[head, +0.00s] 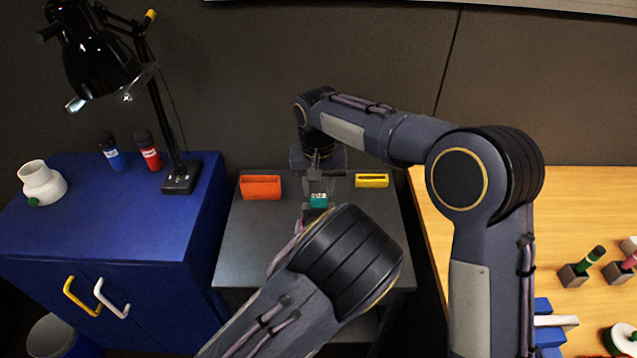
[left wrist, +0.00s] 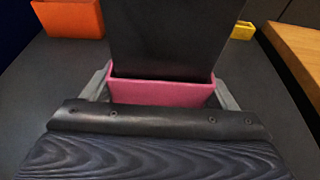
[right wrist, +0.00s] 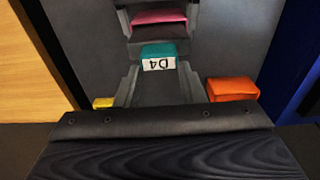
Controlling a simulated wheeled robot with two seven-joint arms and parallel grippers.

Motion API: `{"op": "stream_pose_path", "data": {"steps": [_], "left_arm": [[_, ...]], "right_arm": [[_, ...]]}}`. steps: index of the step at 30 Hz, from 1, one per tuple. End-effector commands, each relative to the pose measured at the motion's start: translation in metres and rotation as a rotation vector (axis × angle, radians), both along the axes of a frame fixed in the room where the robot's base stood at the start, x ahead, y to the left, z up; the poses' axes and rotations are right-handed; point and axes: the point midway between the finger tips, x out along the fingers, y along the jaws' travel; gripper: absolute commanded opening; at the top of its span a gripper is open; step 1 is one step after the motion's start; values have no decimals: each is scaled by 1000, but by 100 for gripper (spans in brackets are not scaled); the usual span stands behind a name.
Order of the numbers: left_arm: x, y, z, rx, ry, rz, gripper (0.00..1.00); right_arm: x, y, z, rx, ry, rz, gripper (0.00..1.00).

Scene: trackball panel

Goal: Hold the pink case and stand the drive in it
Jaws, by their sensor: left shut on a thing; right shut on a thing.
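The pink case (left wrist: 162,93) is between the fingers of my left gripper (left wrist: 165,100), which is shut on it. In the head view only a sliver of the case (head: 299,227) shows; my left arm hides the rest. The drive (head: 319,200), teal with a white label, is in my right gripper (head: 318,186), which is shut on it. In the right wrist view the drive (right wrist: 158,52) shows label D4 upside down, with the pink case (right wrist: 159,16) beyond it. A dark slab rises at the case's opening in the left wrist view. I cannot tell whether the drive is inside.
An orange case (head: 261,188) and a yellow case (head: 372,181) sit at the back of the grey table (head: 246,250). A blue cabinet (head: 120,225) with a black lamp (head: 100,60) stands left. A wooden table (head: 570,215) with small items stands right.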

Motion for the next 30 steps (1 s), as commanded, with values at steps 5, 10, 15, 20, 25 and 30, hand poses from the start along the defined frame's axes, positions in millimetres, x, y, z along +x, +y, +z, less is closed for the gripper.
{"op": "stream_pose_path", "data": {"steps": [5,10,15,20,25,30], "left_arm": [[0,0,0,0,1,0,63],[0,0,0,0,1,0,63],[0,0,0,0,1,0,63],[0,0,0,0,1,0,63],[0,0,0,0,1,0,63],[0,0,0,0,0,0,63]], "right_arm": [[0,0,-4,0,-1,-1,12],[0,0,-9,0,-1,-1,12],[0,0,-13,0,0,-1,12],[0,0,-17,0,0,-1,12],[0,0,-18,0,-1,-1,49],[0,0,-18,0,-1,0,61]]}}
